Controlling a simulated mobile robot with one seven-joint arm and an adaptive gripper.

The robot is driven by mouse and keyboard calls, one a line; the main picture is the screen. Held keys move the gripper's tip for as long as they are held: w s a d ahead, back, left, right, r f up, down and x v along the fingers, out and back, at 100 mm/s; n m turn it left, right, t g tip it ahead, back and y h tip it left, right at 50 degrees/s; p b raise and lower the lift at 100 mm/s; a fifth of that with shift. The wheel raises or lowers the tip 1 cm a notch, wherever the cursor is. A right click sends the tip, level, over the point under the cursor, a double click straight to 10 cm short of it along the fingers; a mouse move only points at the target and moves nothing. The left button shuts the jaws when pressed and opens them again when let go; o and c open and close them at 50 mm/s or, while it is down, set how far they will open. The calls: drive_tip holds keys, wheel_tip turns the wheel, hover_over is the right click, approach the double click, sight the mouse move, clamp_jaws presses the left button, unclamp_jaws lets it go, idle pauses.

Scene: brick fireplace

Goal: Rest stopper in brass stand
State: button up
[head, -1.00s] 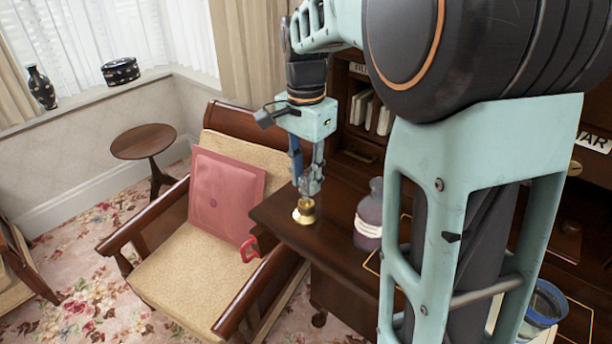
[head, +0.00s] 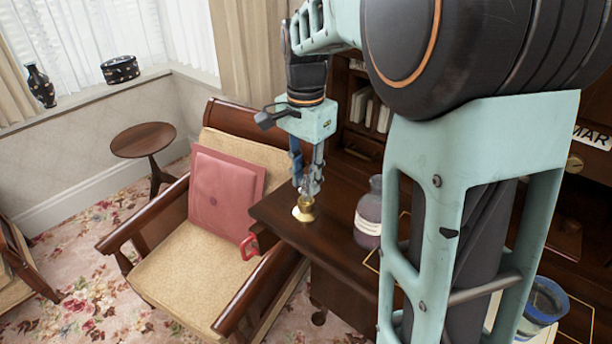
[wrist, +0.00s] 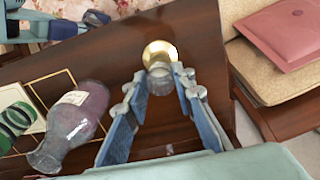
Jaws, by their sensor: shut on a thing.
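The brass stand (head: 304,213) is a small gold cup on a pale round base near the left edge of the dark desk; it also shows in the wrist view (wrist: 160,51). My gripper (head: 308,189) points down directly over it. In the wrist view my gripper (wrist: 161,82) has its blue fingers closed around the clear glass stopper (wrist: 160,88). The stopper's lower end is at the stand's mouth. I cannot tell whether it is seated inside or just above.
A purple glass bottle (head: 368,216) with a white label stands on the desk (head: 285,220) to the right. A chair with a pink cushion (head: 226,190) is left of the desk. A red handle-like object (head: 249,246) is at the chair's arm. A blue-rimmed jar (head: 543,303) is at lower right.

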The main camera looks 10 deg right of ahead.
sight(306, 177)
drive_tip(key=shift+f+b, duration=0.6)
drive_tip(key=shift+f, duration=0.5)
drive_tip(key=o, duration=1.1)
drive_tip(key=shift+c, duration=0.2)
drive_tip(key=shift+r, duration=0.1)
wheel_tip(306, 177, up, 12)
drive_tip(key=shift+f, duration=0.1)
